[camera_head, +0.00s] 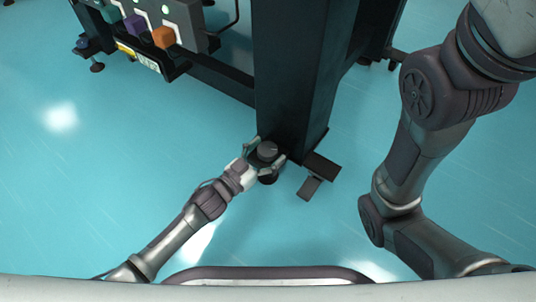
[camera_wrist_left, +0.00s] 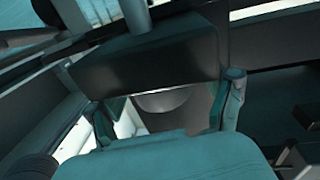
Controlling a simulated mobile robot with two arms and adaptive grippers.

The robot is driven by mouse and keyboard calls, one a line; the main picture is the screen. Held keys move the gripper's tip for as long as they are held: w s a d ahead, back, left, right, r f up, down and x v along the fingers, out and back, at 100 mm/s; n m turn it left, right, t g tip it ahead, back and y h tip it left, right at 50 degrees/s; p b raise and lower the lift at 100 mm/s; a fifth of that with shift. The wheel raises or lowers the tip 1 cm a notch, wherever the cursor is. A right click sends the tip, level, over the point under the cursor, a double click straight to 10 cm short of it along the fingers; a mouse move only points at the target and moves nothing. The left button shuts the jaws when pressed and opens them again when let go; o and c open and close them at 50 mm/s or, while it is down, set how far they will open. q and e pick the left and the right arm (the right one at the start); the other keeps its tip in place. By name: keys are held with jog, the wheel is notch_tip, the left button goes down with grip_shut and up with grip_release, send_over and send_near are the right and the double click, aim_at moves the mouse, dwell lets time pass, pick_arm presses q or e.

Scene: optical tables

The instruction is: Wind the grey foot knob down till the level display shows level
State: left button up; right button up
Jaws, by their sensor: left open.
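The grey foot knob (camera_head: 267,151) sits low at the foot of a thick dark table leg (camera_head: 295,70) in the head view. My left gripper (camera_head: 266,153) reaches in from the lower left, with its open fingers on either side of the knob. In the left wrist view the knob (camera_wrist_left: 165,102) shows as a grey rounded shape between the two fingertips of the left gripper (camera_wrist_left: 168,105). I cannot tell whether the fingers touch it. My right arm hangs at the right in the head view, its gripper out of frame. I cannot make out a level display.
A black foot bracket (camera_head: 319,168) juts out right of the knob. The turquoise floor (camera_head: 110,170) is clear at left.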

pick_arm(q)
jog(key=shift+w+d, duration=0.15)
jog(key=shift+w, duration=0.05)
jog(key=c, duration=1.2)
jog(key=shift+r+m+g+h+p, duration=0.2)
jog(key=shift+m+g+h+p, duration=0.6)
jog(key=shift+g+h, duration=0.1)
jog(key=shift+f+m+g+h+p, duration=0.1)
jog(key=shift+m+g+h+p, duration=0.2)
jog(key=shift+m+g+h, duration=0.5)
jog(key=m+g+h+b, duration=0.1)
jog(key=m+g, duration=0.1)
jog(key=g, duration=0.1)
jog(key=shift+f+g, duration=0.15)
jog(key=shift+g, duration=0.15)
jog(key=m+g+h+b, duration=0.1)
jog(key=m+g, duration=0.1)
jog(key=g, duration=0.2)
jog(key=shift+m+b, duration=0.3)
jog(key=shift+m, duration=0.1)
jog(key=shift+m+g, duration=0.4)
jog(key=shift+g, duration=0.2)
jog(key=shift+s+b, duration=0.1)
jog(key=shift+b, duration=0.2)
